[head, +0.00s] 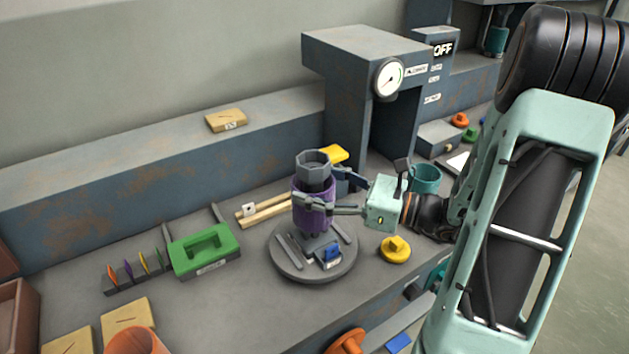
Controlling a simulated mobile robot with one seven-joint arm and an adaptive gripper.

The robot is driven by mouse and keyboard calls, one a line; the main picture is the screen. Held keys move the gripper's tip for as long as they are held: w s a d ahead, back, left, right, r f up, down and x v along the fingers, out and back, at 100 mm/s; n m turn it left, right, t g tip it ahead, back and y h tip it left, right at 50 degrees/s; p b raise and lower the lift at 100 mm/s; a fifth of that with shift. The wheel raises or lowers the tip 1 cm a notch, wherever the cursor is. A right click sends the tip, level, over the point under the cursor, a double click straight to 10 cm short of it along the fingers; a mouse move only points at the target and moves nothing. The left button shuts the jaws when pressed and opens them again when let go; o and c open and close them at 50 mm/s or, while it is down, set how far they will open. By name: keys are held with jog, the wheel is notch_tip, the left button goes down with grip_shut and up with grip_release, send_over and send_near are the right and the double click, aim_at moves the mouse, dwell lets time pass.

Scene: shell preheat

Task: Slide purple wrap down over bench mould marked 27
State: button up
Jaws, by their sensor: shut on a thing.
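The purple wrap (314,219) is a tube around the grey, many-sided bench mould (313,163), whose hollow top stands out above it. The mould is upright over a round grey base (288,268). My gripper (318,199) comes from the right and is shut on the wrap at its upper half. One finger crosses the wrap's front; the far finger is mostly hidden behind it. The wrap's lower edge is close above the base fittings; I cannot tell whether it touches them. I cannot read a 27 on the mould.
A blue clip (332,253) and a small label sit on the base. A green block (205,250) is to the left, a yellow knob (395,249) and teal cup (425,178) to the right. A gauge press (365,60) stands behind. Wooden strips (265,213) lie behind left.

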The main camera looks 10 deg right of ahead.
jog(key=shift+f+b, duration=1.55)
jog(key=shift+f, duration=1)
jog(key=o, duration=1.2)
jog(key=v, duration=1.2)
